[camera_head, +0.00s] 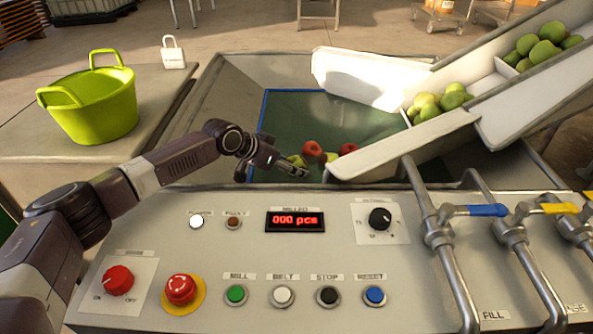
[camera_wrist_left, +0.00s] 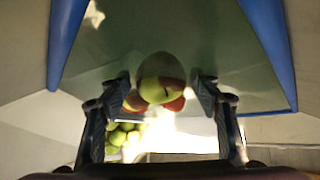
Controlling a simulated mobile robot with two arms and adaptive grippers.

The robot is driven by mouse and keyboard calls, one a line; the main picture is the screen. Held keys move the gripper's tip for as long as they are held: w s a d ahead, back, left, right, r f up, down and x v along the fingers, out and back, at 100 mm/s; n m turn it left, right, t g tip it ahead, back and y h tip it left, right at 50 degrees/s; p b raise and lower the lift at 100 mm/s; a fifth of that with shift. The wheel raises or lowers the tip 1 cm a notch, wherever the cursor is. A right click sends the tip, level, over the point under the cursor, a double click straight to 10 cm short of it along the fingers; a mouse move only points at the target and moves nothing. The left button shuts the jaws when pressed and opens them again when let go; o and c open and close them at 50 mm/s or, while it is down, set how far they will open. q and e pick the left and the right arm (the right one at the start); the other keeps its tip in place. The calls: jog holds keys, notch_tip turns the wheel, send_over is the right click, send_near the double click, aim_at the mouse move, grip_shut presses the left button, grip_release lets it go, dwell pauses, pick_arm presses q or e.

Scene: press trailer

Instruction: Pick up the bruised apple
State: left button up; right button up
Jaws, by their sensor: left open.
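A few red and yellow-green apples lie close together on the dark green floor of the hopper in the head view, among them a red apple (camera_head: 311,149) and another red one (camera_head: 348,149). In the left wrist view, a yellow-green and red apple (camera_wrist_left: 158,90) with a small dark mark shows between the fingertips, with other red apples partly hidden behind it. I cannot tell for sure which is bruised. My left gripper (camera_head: 280,165) is open and empty over the hopper, just left of the apples. My right gripper is out of view.
A white chute (camera_head: 440,130) with green apples (camera_head: 440,102) slopes into the hopper (camera_head: 263,125) from the right. The control panel (camera_head: 330,285) with pipes and valves (camera_head: 437,230) stands in front. A lime tub (camera_head: 95,105) stands at the left.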

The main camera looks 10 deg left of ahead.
pick_arm(q)
jog(key=shift+b+x, duration=0.35)
jog(key=shift+x, duration=1.25)
jog(key=shift+c, duration=0.5)
jog(key=shift+r, duration=0.1)
jog(key=c, duration=0.9)
jog(key=shift+c, duration=0.2)
